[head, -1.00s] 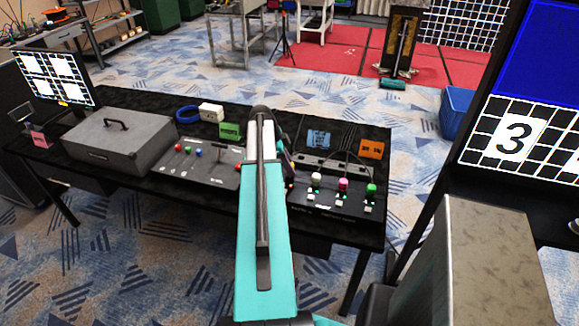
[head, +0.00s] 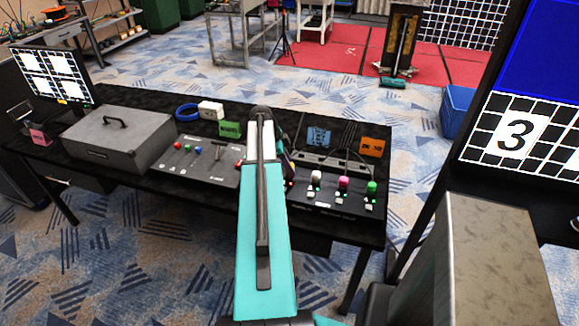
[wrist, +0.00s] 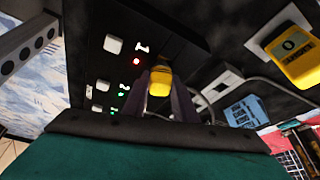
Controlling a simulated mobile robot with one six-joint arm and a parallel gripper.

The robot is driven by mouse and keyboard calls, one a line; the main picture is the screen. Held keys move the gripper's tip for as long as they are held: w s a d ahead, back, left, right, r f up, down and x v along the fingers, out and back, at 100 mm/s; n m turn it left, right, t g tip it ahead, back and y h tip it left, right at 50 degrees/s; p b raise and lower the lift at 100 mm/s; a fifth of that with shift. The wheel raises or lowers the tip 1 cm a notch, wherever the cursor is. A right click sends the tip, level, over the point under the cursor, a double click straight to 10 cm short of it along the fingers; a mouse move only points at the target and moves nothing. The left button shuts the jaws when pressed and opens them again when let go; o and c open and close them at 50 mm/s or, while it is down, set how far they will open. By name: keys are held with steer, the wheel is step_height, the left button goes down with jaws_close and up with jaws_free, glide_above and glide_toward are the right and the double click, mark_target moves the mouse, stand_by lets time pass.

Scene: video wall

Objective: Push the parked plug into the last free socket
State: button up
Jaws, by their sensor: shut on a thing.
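My gripper (wrist: 170,98) is shut on a yellow plug (wrist: 160,82) in the wrist view, with a dark finger on each side of it. The plug is over the black socket panel (wrist: 92,22), close to a small red light (wrist: 136,60). Whether its tip is inside a socket cannot be told. In the head view the panel (head: 322,207) holds a white plug (head: 316,176), a pink plug (head: 343,183) and a green plug (head: 371,187). My arm hides the panel's left end and the held plug there.
A black strip (head: 318,162) with cables lies behind the panel. A blue tag (head: 318,137) and an orange tag (head: 372,147) stand behind it. A grey switch box (head: 197,163) is left of my arm, with a grey case (head: 118,138) farther left.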

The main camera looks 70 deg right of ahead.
steer(key=shift+f+b, duration=0.45)
steer(key=shift+f, duration=0.25)
stand_by(0.3)
steer(key=o, duration=1.7)
steer(key=shift+c, duration=0.2)
steer(key=shift+r, duration=0.1)
steer(key=shift+r+p, duration=1.35)
steer(key=shift+r, duration=2.05)
